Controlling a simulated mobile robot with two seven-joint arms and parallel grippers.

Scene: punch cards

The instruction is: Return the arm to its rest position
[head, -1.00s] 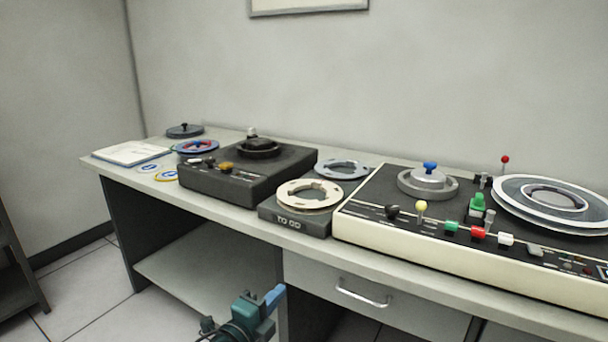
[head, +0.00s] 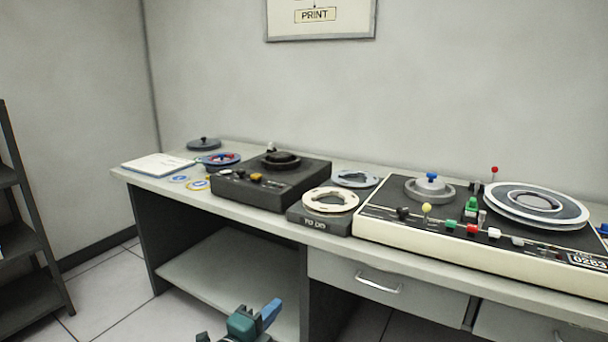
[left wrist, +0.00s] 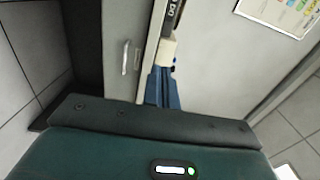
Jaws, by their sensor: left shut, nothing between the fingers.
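My left gripper (head: 270,312) shows at the bottom of the head view, its blue fingers low in front of the desk (head: 258,221) and apart from it. In the left wrist view its blue fingers (left wrist: 161,88) are together, with nothing between them. The left arm's lower part is cut off by the bottom edge of the head view. My right gripper is in neither view.
On the desk stand a large cream tape machine (head: 470,262), a dark smaller machine (head: 270,182) and a cream reel (head: 330,201) on a "TO DO" block (head: 318,222). A dark shelf rack (head: 38,232) stands at left. Open floor (head: 115,300) lies between rack and desk.

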